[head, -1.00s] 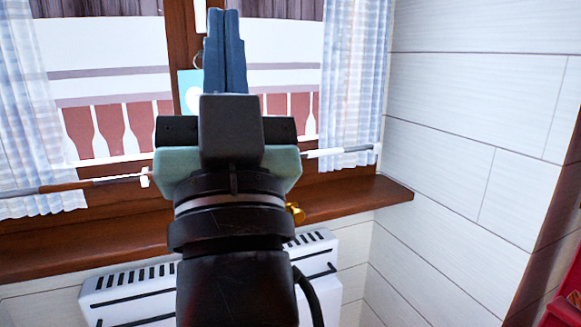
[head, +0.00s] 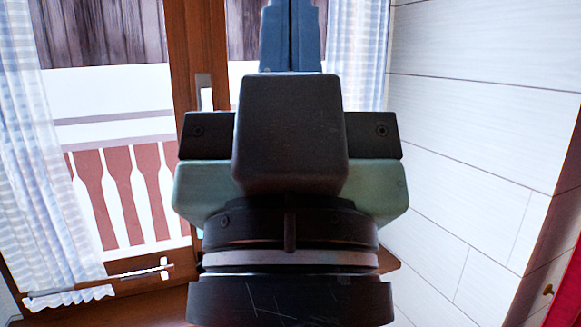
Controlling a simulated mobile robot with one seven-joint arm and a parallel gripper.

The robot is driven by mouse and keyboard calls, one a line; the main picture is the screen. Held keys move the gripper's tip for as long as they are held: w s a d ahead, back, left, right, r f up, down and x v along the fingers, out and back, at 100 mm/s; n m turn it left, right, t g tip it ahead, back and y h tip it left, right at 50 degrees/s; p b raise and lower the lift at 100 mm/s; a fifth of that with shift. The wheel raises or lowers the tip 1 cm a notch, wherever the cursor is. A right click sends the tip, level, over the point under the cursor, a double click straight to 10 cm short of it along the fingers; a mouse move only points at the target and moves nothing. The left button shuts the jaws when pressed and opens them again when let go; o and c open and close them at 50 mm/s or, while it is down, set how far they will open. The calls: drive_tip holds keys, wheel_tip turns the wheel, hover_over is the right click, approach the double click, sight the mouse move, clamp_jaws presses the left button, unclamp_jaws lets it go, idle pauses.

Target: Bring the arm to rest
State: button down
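My gripper (head: 292,35) rises in the middle of the head view, large and close to the camera, pointing up. Its two blue fingers lie side by side with only a thin line between them, and nothing shows between them. The fingertips are cut off by the top edge of the picture. My wrist fills the lower middle and hides much of the window sill behind it.
A wooden-framed window (head: 190,60) stands behind my gripper, with checked curtains (head: 40,150) on both sides. A wooden sill (head: 150,308) runs below. A white panelled wall (head: 460,130) is at the right, and something red (head: 565,285) is at the lower right edge.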

wheel_tip(320, 180, up, 16)
drive_tip(key=p, duration=1.3)
drive_tip(key=shift+p, duration=0.35)
drive_tip(key=shift+r, duration=0.1)
